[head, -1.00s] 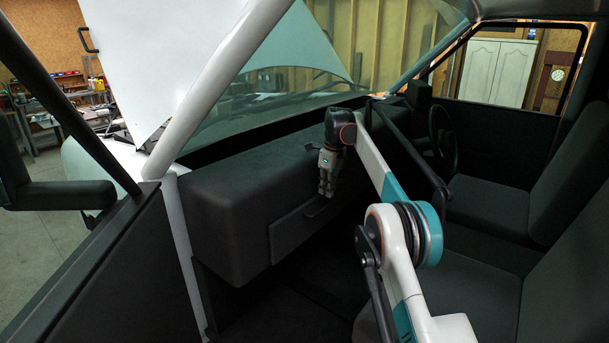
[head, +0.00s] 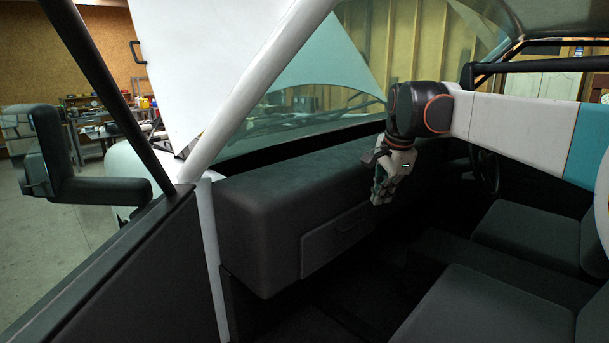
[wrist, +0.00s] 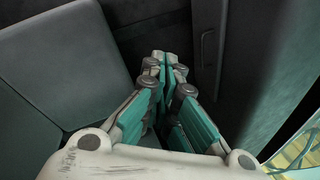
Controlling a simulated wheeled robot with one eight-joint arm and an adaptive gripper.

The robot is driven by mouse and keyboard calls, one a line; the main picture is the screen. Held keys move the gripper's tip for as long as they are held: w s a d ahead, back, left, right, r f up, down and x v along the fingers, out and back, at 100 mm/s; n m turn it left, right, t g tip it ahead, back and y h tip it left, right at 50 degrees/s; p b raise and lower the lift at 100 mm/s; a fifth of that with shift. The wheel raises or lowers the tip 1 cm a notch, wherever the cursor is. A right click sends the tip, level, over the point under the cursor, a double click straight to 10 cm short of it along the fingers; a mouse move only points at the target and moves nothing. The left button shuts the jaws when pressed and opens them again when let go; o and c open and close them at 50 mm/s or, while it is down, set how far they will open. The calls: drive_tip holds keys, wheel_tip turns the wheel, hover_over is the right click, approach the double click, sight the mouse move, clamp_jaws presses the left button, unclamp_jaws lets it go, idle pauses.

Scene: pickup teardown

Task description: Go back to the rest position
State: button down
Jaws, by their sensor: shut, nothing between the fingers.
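My gripper (head: 379,192) hangs from my arm inside the truck cab, in front of the dark dashboard (head: 265,215) and above the footwell. In the wrist view my gripper's fingers (wrist: 163,62) are closed together with nothing between them. The glove box (head: 340,238) with its small handle is shut, to the lower left of my gripper and apart from it. The wrist view also shows a dark panel with a handle (wrist: 205,48) to the right of the fingertips.
A dark seat (head: 455,310) lies below my arm, with another seat (head: 530,225) beyond it. The steering wheel (head: 487,170) is partly hidden behind my arm. The white windshield pillar (head: 250,95), the open door (head: 120,260) and the side mirror (head: 38,165) are on the left.

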drive_tip(key=s+f+n+t+b, duration=0.1)
drive_tip(key=s+f+n+b, duration=0.2)
drive_tip(key=s, duration=0.7)
drive_tip(key=s+f+n+t, duration=0.1)
drive_tip(key=s+f+n, duration=0.35)
drive_tip(key=s, duration=0.55)
drive_tip(key=s+f+n+t+b, duration=0.1)
drive_tip(key=s+f+n+b, duration=0.2)
drive_tip(key=s+f, duration=1)
drive_tip(key=s+n, duration=0.2)
drive_tip(key=n, duration=0.1)
drive_tip(key=shift+d+n+h, duration=0.3)
drive_tip(key=shift+d+n, duration=0.05)
drive_tip(key=shift+d, duration=0.05)
drive_tip(key=shift+a+f, duration=0.1)
drive_tip(key=shift+a, duration=0.05)
